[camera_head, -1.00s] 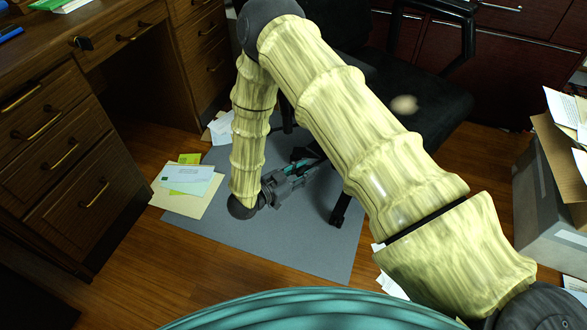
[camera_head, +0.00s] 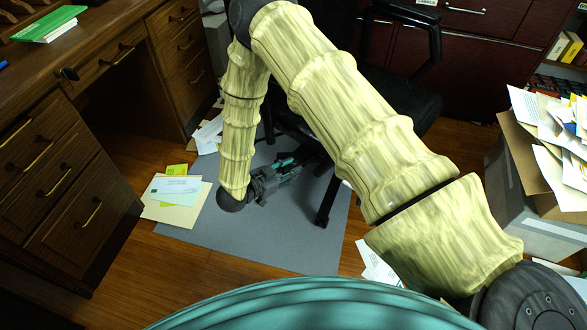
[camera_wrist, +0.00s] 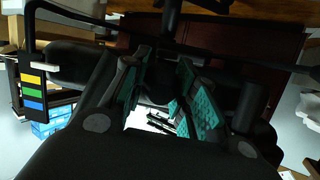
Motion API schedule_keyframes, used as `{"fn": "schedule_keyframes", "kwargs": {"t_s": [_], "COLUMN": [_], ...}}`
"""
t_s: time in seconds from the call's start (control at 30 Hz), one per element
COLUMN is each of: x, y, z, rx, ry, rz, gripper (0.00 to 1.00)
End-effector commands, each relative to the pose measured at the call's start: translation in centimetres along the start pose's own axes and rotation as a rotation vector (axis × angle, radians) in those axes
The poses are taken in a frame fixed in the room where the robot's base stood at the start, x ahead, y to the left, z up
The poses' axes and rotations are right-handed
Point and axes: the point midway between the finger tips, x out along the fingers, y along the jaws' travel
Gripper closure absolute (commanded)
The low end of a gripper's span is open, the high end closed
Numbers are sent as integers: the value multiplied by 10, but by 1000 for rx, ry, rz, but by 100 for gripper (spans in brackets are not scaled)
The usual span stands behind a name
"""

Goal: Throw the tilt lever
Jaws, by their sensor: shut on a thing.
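The black office chair (camera_head: 405,100) stands behind my raised arm, its seat partly covered by the arm. My gripper (camera_head: 298,165), dark with teal pads, is low beside the chair's base, just above the grey floor mat. In the wrist view, my gripper (camera_wrist: 163,78) has its pads close on both sides of a dark part (camera_wrist: 155,90), which I take to be the end of the tilt lever. That part is dim and mostly hidden by the fingers, so its shape and angle cannot be told. The lever cannot be made out in the head view.
A wooden desk (camera_head: 60,150) with drawers stands at left. A chair leg (camera_head: 327,200) is right of my gripper. A grey box (camera_head: 530,190) and a carton of papers are at right.

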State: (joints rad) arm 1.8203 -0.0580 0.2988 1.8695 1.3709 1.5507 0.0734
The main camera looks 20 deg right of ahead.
Motion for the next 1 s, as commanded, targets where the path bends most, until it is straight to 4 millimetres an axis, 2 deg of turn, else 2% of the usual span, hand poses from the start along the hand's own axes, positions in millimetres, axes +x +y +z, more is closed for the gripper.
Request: {"fn": "schedule_keyframes", "kwargs": {"t_s": [0.2,0.23,0.33,0.77,1.0], "x": [0,0,0,-5,-39], "y": [-3,-3,-3,-2,-3], "z": [-4,-5,-4,-2,-2], "rx": [5,5,5,3,2], "ry": [6,7,6,3,3], "rz": [-2,-3,-3,-3,-5], "gripper": [100,69,50,49,49]}}
